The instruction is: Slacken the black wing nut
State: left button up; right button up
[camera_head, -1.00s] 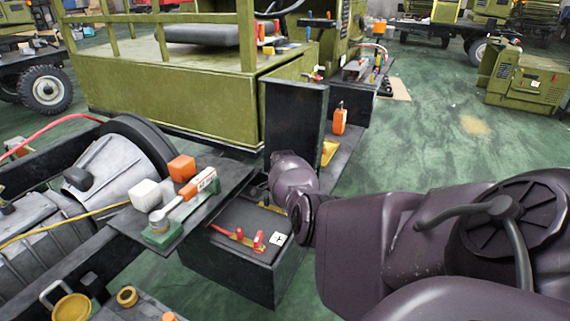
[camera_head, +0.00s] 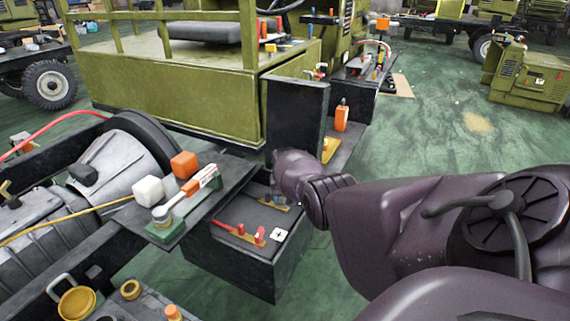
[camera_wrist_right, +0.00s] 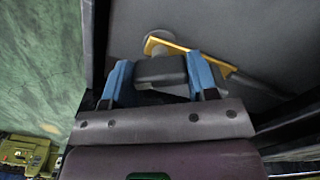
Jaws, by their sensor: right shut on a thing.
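My right gripper (camera_wrist_right: 158,80) has its two blue fingers on either side of a dark block, the black wing nut (camera_wrist_right: 160,70), and is shut on it. A pale grey post (camera_wrist_right: 158,42) and a yellow strip (camera_wrist_right: 180,46) show just beyond the nut. In the head view my right gripper (camera_head: 275,199) reaches down over the back of a black box (camera_head: 245,260), near a yellow strip on its top. There the nut is too small and covered to make out. My left gripper is not in view.
A tall black panel (camera_head: 296,120) stands just behind my wrist.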

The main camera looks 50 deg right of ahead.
jog(key=n, duration=0.5)
jog(key=shift+d+n, duration=0.1)
jog(key=shift+n, duration=0.3)
dwell(0.4)
jog(key=o, duration=0.9)
jog(key=shift+o, duration=0.2)
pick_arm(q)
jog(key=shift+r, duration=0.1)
pick_arm(e)
jog(key=shift+r, duration=0.15)
jog(key=shift+r, duration=0.3)
notch_tip(320, 180, up, 5)
jog(key=shift+w+f+p, duration=0.15)
jog(key=shift+f+p, duration=0.05)
jog(key=shift+p, duration=0.9)
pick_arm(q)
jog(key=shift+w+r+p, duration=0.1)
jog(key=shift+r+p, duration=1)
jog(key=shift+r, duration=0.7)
pick_arm(e)
jog(key=shift+r, duration=2.7)
